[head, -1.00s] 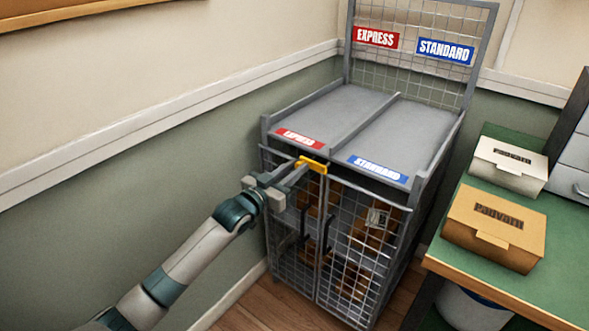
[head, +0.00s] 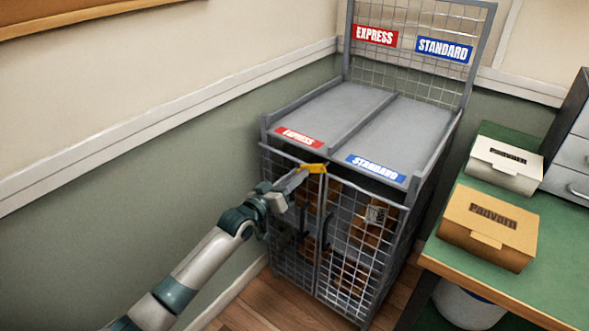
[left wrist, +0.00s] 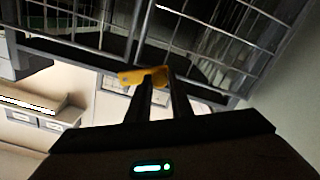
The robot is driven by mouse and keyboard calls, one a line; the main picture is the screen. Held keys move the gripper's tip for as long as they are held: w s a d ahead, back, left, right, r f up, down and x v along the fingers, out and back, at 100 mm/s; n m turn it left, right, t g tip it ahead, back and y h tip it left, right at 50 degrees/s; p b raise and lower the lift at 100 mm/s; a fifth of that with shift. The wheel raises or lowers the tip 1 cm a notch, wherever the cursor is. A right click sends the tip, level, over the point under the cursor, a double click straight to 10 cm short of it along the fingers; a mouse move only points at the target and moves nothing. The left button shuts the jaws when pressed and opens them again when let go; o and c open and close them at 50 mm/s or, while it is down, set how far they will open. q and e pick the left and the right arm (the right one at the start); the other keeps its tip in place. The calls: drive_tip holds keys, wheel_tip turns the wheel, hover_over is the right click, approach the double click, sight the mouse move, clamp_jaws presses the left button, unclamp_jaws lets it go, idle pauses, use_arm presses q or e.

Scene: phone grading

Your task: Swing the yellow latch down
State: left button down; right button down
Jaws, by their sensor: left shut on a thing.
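The yellow latch (head: 314,168) sits at the top of the cage doors, where the two doors meet, just under the shelf edge. It now lies slightly tilted. My left gripper (head: 303,176) reaches in from the left and is shut on the latch. In the left wrist view the yellow latch (left wrist: 144,75) shows at the tips of the two dark fingers (left wrist: 154,84), which cover part of it. My right gripper is not in view.
The wire cage doors (head: 335,250) stand closed, with brown boxes behind the mesh. The shelf (head: 405,130) above has EXPRESS and STANDARD lanes. A green table (head: 470,256) with a tan box (head: 487,228) and a white box (head: 504,164) stands at the right.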

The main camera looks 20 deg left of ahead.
use_arm(q)
drive_tip(key=n, duration=0.2)
drive_tip(key=d+f+n, duration=0.1)
drive_tip(key=f+n+p, duration=0.1)
drive_tip(key=n, duration=0.1)
drive_tip(key=shift+s+d+f+n, duration=0.15)
drive_tip(key=shift+s+d+n, duration=0.15)
drive_tip(key=shift+s+d, duration=0.1)
drive_tip(key=n, duration=0.1)
drive_tip(key=d+n, duration=0.1)
drive_tip(key=shift+s+d+f+n+p, duration=0.1)
drive_tip(key=shift+s+f+n+p, duration=0.1)
drive_tip(key=shift+f+n+p, duration=0.15)
drive_tip(key=shift+s+d+f+n, duration=0.15)
drive_tip(key=shift+d+n, duration=0.15)
drive_tip(key=shift+n, duration=0.35)
drive_tip(key=shift+s+d+f+n, duration=0.1)
drive_tip(key=shift+d+n, duration=0.15)
drive_tip(key=shift+n, duration=0.35)
drive_tip(key=shift+s+d+f+n+p, duration=0.1)
drive_tip(key=shift+d+n+p, duration=0.35)
drive_tip(key=shift+n, duration=0.55)
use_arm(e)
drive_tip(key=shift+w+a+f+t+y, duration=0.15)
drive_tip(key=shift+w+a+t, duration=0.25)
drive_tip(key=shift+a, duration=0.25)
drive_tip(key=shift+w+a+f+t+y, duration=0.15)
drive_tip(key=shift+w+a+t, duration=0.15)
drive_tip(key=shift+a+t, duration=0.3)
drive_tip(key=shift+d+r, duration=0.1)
